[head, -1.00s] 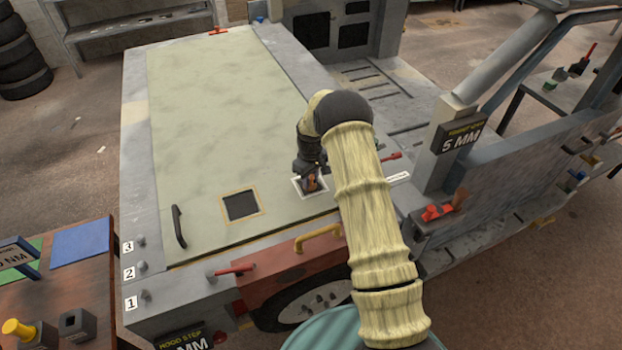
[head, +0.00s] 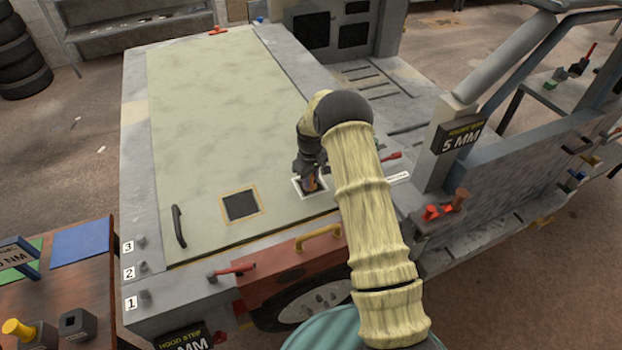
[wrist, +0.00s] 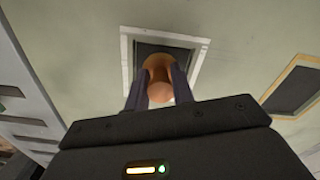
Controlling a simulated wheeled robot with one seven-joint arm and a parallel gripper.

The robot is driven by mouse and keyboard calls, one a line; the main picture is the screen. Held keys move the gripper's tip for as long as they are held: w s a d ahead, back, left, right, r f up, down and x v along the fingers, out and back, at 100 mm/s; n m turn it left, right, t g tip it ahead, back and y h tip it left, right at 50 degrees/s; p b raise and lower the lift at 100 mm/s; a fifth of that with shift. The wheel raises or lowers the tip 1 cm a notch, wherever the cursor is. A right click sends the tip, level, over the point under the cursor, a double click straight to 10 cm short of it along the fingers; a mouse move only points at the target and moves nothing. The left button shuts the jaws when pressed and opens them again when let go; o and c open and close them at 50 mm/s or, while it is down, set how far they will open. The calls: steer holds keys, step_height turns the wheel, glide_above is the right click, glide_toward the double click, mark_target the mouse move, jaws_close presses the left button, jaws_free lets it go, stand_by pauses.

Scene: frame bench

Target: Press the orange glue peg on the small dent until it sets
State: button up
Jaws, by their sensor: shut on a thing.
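My gripper (head: 309,178) is shut on the orange peg (head: 311,185), low over the pale hood panel (head: 210,110). In the wrist view the peg (wrist: 160,92) stands between the two dark fingers (wrist: 160,84), its rounded end toward the camera. Its far end is over a dark square patch in a white frame (wrist: 126,60), which also shows in the head view (head: 297,183). The fingers and peg hide part of this patch, and I cannot tell whether the peg touches it. A second dark square in an orange frame (head: 240,205) lies to the left.
A black handle (head: 179,226) stands on the panel's left side. Red clamps (head: 232,271) and a yellow handle (head: 318,238) are along the near edge. A red and orange item (head: 445,208) sits at the right. Most of the panel is clear.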

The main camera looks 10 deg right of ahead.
stand_by(0.4)
steer(key=o, duration=1)
steer(key=shift+o, duration=0.2)
steer(key=shift+r, duration=0.1)
step_height(320, 180, up, 17)
steer(key=b, duration=0.5)
steer(key=shift+r, duration=0.1)
steer(key=s+f+m+t, duration=0.1)
steer(key=s+m, duration=0.5)
steer(key=s, duration=2.5)
steer(key=shift+t, duration=0.8)
